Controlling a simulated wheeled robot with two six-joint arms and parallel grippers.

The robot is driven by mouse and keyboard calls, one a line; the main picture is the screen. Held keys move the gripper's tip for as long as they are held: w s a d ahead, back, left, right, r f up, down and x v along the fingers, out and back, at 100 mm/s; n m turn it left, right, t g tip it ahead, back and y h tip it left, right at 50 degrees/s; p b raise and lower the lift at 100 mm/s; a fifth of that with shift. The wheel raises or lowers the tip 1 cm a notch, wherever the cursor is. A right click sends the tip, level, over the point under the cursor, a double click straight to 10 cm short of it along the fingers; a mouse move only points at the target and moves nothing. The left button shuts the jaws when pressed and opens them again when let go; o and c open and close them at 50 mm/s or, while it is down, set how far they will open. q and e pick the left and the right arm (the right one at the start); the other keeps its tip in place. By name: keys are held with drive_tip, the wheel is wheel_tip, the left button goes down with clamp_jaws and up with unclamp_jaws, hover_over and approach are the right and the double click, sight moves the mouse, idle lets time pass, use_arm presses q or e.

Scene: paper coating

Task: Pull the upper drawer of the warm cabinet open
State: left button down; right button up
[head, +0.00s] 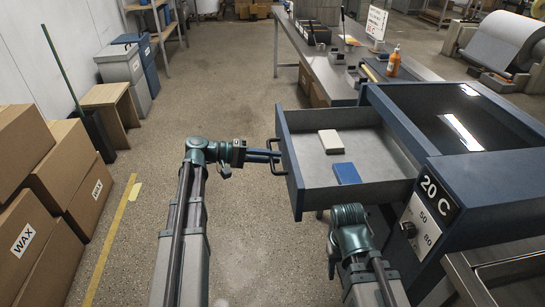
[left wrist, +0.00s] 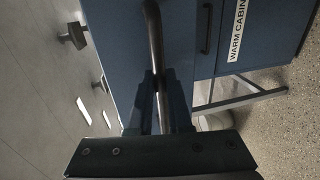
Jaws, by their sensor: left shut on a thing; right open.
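The upper drawer (head: 340,203) of the warm cabinet (head: 467,168) is pulled well out. A pale block (head: 330,141) and a blue block (head: 346,173) lie inside it. My left gripper (head: 273,156) is shut on the drawer's dark bar handle (head: 281,171). In the left wrist view the handle (left wrist: 153,35) runs between the fingers (left wrist: 157,100). A second handle (left wrist: 206,28) and a label reading "WARM CABIN" (left wrist: 237,30) show on a blue front beside it. My right arm is in front of the drawer; its fingers are hidden.
The cabinet has a "20 C" panel (head: 432,212) with a dial. A steel bench (head: 318,68) with an orange bottle (head: 393,63) stands behind. The floor left of the drawer is clear.

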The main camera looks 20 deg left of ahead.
use_arm(q)
drive_tip(key=c, duration=0.8)
unclamp_jaws()
drive_tip(key=shift+c, duration=0.2)
drive_tip(key=p+v, duration=0.2)
drive_tip(key=v, duration=1.1)
drive_tip(key=shift+s+a+p, duration=0.2)
drive_tip(key=shift+a+p, duration=0.15)
drive_tip(key=shift+p, duration=0.05)
